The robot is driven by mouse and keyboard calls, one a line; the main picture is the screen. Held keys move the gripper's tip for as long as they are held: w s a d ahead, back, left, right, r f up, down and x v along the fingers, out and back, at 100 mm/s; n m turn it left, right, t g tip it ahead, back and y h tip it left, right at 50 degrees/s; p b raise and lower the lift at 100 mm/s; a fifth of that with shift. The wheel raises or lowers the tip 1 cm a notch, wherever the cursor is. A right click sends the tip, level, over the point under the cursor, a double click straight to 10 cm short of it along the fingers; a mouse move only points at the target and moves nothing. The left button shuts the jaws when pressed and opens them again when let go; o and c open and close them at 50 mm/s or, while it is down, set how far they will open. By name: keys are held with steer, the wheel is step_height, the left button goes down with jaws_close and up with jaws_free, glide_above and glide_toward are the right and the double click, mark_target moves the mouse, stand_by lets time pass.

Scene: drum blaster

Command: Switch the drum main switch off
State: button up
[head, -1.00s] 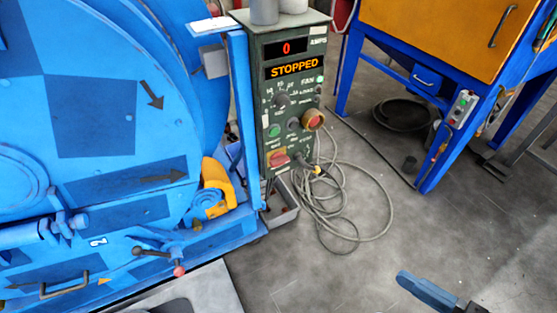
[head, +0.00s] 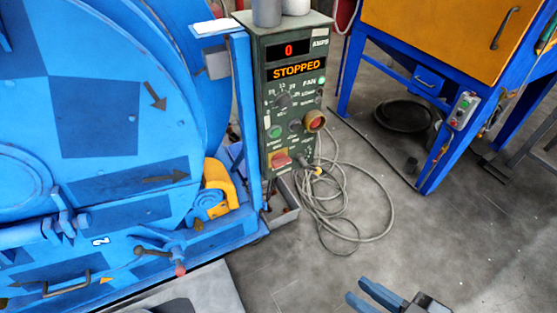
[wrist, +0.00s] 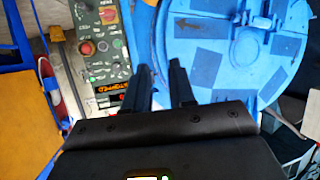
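The drum main switch (head: 281,160) is a red handle on a yellow plate, low on the dark green control panel (head: 301,190). Its handle lies roughly crosswise. In the wrist view the panel appears upside down, with the red and yellow switch (wrist: 107,15) near the top. My gripper (head: 355,288) is at the lower right of the head view, in front of and right of the panel, apart from it. Its two fingers (wrist: 159,66) are spread with nothing between them. The display (head: 296,70) reads STOPPED, with a red 0 above.
The blue drum machine (head: 95,118) stands left of the panel. A round red button (head: 315,120) and a green button (head: 275,132) sit above the switch. Grey cables (head: 340,220) lie coiled on the floor. A blue and orange cabinet (head: 440,60) is at right.

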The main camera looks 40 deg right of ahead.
steer(key=w+d+f+g, duration=0.1)
steer(key=w+f, duration=0.2)
steer(key=w+d+f+g, duration=0.1)
steer(key=w+f, duration=0.2)
steer(key=w+d+f+p, duration=0.1)
steer(key=w+f, duration=0.2)
steer(key=shift+w+f+m+g+h, duration=0.2)
steer(key=shift+f+m+g+h, duration=0.15)
steer(key=shift+m+g+h, duration=0.05)
jaws_close()
steer(key=w+d+f+g+p, duration=0.1)
steer(key=w+d+g, duration=0.15)
steer(key=w, duration=0.45)
steer(key=w+d+f+m+g, duration=0.1)
steer(key=w+d, duration=0.3)
steer(key=w, duration=0.3)
steer(key=w+d+f+g+p, duration=0.1)
steer(key=w+d, duration=0.3)
steer(key=w, duration=0.3)
steer(key=w+d+r+m+g, duration=0.1)
steer(key=w+d+r+g, duration=0.2)
steer(key=w+d+r, duration=0.3)
steer(key=shift+w+d+r+y+p, duration=0.3)
steer(key=shift+w+r+y, duration=0.1)
steer(key=shift+w+r, duration=1.3)
steer(key=shift+w+f, duration=0.15)
steer(key=shift+f, duration=0.05)
